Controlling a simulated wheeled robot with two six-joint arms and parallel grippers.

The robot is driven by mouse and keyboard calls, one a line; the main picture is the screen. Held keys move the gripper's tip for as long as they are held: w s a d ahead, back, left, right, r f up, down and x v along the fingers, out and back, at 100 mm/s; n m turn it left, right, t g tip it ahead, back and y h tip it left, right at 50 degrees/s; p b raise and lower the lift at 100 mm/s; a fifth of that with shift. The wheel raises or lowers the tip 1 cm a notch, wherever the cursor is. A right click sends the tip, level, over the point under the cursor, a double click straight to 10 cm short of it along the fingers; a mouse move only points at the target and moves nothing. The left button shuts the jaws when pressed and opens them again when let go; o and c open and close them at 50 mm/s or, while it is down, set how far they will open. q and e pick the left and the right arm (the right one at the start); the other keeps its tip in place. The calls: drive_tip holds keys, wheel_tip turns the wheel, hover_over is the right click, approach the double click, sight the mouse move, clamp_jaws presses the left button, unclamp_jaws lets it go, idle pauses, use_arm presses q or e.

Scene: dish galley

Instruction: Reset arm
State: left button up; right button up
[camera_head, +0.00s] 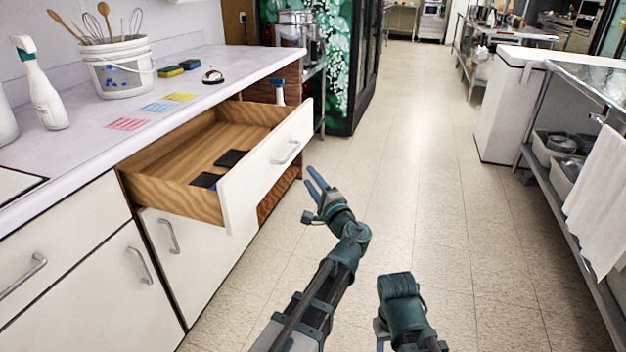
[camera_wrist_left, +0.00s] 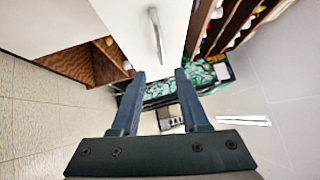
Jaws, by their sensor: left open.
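My left gripper (camera_head: 310,176) is open and empty, over the floor just right of the open drawer's front. It also shows in the left wrist view (camera_wrist_left: 160,74), with its two blue fingers apart and nothing between them. The drawer (camera_head: 205,155) is pulled out and holds two dark flat items. Its white front (camera_head: 265,165) has a metal handle (camera_head: 287,153), which also shows in the left wrist view (camera_wrist_left: 156,36) beyond the fingers. My right arm shows at the bottom of the head view, but its gripper cannot be made out.
The counter (camera_head: 190,88) carries a utensil bucket (camera_head: 119,72), a spray bottle (camera_head: 42,90), sponges (camera_head: 178,69) and coloured notes. White cabinets stand below it. At right is a metal shelf unit (camera_head: 547,175) with a hanging towel (camera_head: 600,200). The floor aisle between is clear.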

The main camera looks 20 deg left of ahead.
use_arm(q)
drive_tip(key=s+d+f+n+g+h, duration=0.2)
drive_tip(key=s+f+n+g+h, duration=0.55)
drive_tip(key=s+f, duration=0.75)
drive_tip(key=s+d+f+g+h, duration=0.4)
drive_tip(key=s+d+f+g, duration=0.3)
drive_tip(key=s+d+f, duration=0.45)
wheel_tip(320, 180, up, 38)
drive_tip(key=s+p, duration=0.1)
drive_tip(key=p, duration=3.5)
drive_tip(key=shift+s+d, duration=0.35)
drive_tip(key=shift+s, duration=0.05)
drive_tip(key=shift+a, duration=0.1)
